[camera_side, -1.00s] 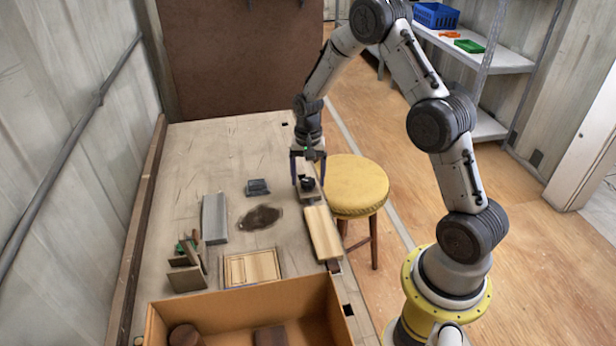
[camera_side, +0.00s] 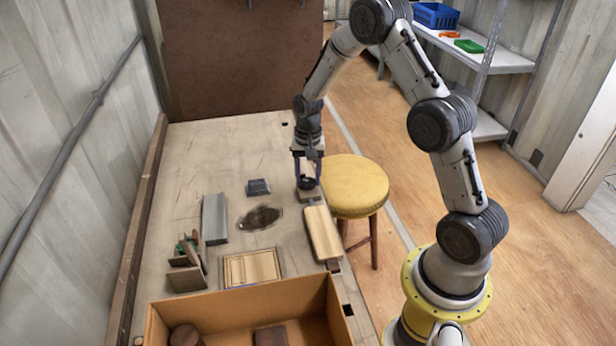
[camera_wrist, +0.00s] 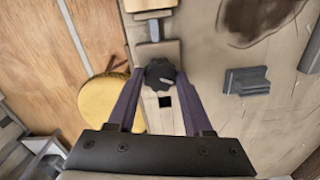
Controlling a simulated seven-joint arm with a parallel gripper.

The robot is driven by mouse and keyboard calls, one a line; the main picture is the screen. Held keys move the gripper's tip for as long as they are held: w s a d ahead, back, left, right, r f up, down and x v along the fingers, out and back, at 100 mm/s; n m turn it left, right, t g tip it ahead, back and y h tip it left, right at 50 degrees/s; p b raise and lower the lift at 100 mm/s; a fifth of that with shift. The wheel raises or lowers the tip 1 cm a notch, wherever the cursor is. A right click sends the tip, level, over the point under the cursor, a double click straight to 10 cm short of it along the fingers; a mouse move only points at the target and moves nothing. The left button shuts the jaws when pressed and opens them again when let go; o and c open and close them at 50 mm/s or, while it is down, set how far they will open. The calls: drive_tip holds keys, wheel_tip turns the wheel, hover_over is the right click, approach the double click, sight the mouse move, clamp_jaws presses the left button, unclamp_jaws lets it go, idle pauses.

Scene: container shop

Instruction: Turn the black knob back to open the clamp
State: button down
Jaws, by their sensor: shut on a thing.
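The black knob (camera_side: 306,183) sits at the right edge of the workbench, beyond the wooden block. In the wrist view the knob (camera_wrist: 160,73) is round with a scalloped rim and lies between the fingertips. My gripper (camera_side: 308,181) points down over it, with one finger on each side, shut on the knob. It also shows in the wrist view (camera_wrist: 162,77). The clamp's base (camera_side: 311,197) shows beneath the knob; its jaw opening cannot be made out.
A pale wooden block (camera_side: 323,232) lies at the bench edge. A yellow stool (camera_side: 356,186) stands close on the right. A grey bar (camera_side: 215,219), a dark grey block (camera_side: 258,187) and a cardboard box (camera_side: 238,310) are on the bench. The far left bench area is clear.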

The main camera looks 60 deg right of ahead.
drive_tip(key=n, duration=1)
drive_tip(key=shift+n, duration=0.4)
drive_tip(key=n, duration=0.5)
drive_tip(key=shift+n, duration=0.3)
drive_tip(key=n, duration=0.6)
drive_tip(key=shift+c, duration=1.5)
unclamp_jaws()
